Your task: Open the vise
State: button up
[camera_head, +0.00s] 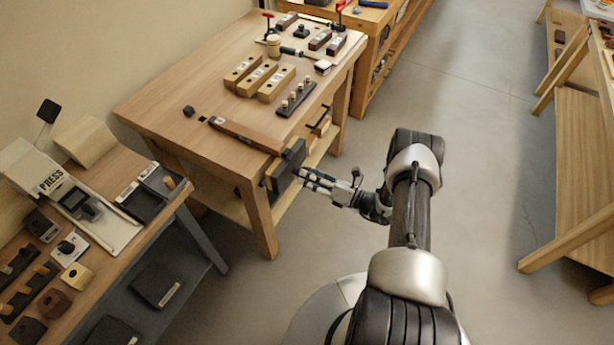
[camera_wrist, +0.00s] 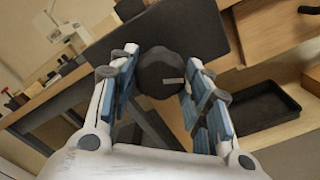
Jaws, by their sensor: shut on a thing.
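The vise (camera_head: 285,168) is a dark block at the front edge of the wooden workbench. Its dark front plate fills the upper middle of the wrist view (camera_wrist: 195,30). A round black knob, the vise handle (camera_wrist: 161,75), stands out from this plate and carries a pale mark. My gripper (camera_head: 305,173) reaches the vise from the right. In the wrist view, the blue-padded fingers of my gripper (camera_wrist: 163,62) lie on either side of the knob and are shut on it. In the head view my gripper hides the knob. The gap between the vise jaws cannot be made out clearly.
The workbench (camera_head: 170,97) carries a long wooden bar (camera_head: 245,135), several wooden blocks and a dark peg rack (camera_head: 297,97). A side bench with a press (camera_head: 45,175) stands at the left.

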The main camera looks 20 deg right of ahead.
jog(key=shift+n+b, duration=0.45)
jog(key=shift+n, duration=1.25)
jog(key=shift+s+n+b, duration=0.1)
jog(key=shift+n+b, duration=0.3)
jog(key=shift+n, duration=1.3)
jog(key=shift+d+n+b, duration=0.1)
jog(key=shift+n+b, duration=0.35)
jog(key=shift+n, duration=1.25)
